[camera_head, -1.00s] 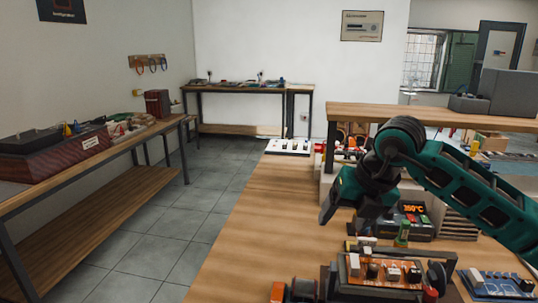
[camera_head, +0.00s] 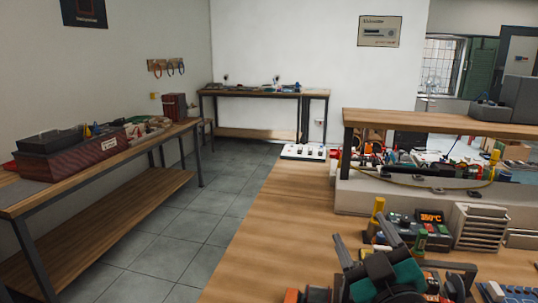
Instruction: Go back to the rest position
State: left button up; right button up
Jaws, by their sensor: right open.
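My right gripper (camera_head: 361,231) is low in the head view, at the bottom right of centre. Its two dark fingers stand apart and point up and away over the wooden workbench (camera_head: 275,225). It is open, and nothing shows between the fingers. My left gripper and left arm do not show.
A station with an orange "350°C" display (camera_head: 431,217) stands just beyond the gripper, beside grey stacked trays (camera_head: 480,226). A raised wooden shelf (camera_head: 440,122) is behind. Floor (camera_head: 195,225) at left is clear.

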jog(key=s+d+f+m+g+h, duration=0.2)
jog(key=s+d+f+g, duration=0.15)
jog(key=f, duration=0.45)
jog(key=s+d+f+m+g+h, duration=0.1)
jog(key=s+d+f+m+g, duration=0.15)
jog(key=s+f+g, duration=0.35)
jog(key=s+f+g+y, duration=0.1)
jog(key=s+f+g, duration=0.75)
jog(key=s, duration=0.65)
jog(key=w+a+f+t+y, duration=0.2)
jog(key=w+a+f+t, duration=0.1)
jog(key=w+f+t, duration=0.5)
notch_tip(320, 180, down, 3)
jog(key=shift+a+r+t, duration=0.2)
jog(key=shift+a+t, duration=0.2)
jog(key=shift+t, duration=0.1)
